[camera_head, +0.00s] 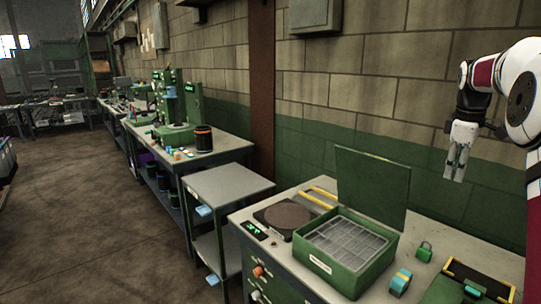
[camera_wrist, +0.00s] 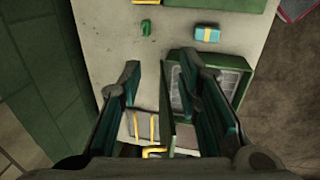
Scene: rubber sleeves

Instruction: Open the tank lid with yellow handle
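Yellow handles (camera_head: 322,192) show low on the bench behind the round dark plate, on what looks like a flat grey lid. In the wrist view a yellow handle (camera_wrist: 153,127) sits on grey panels (camera_wrist: 143,122), partly hidden by my fingers. These panels look flat and closed. My gripper (camera_head: 457,165) hangs above the bench at the right, near the wall, apart from the handles. In the wrist view my gripper (camera_wrist: 160,75) is open, with nothing between its fingers.
A green box (camera_head: 350,282) with compartments has its green lid (camera_head: 372,185) standing upright, an obstacle beside the panels. A green padlock (camera_head: 424,252), a blue-yellow roll (camera_head: 400,281) and a yellow-edged black case (camera_head: 480,275) lie right. The brick wall (camera_head: 410,90) runs behind.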

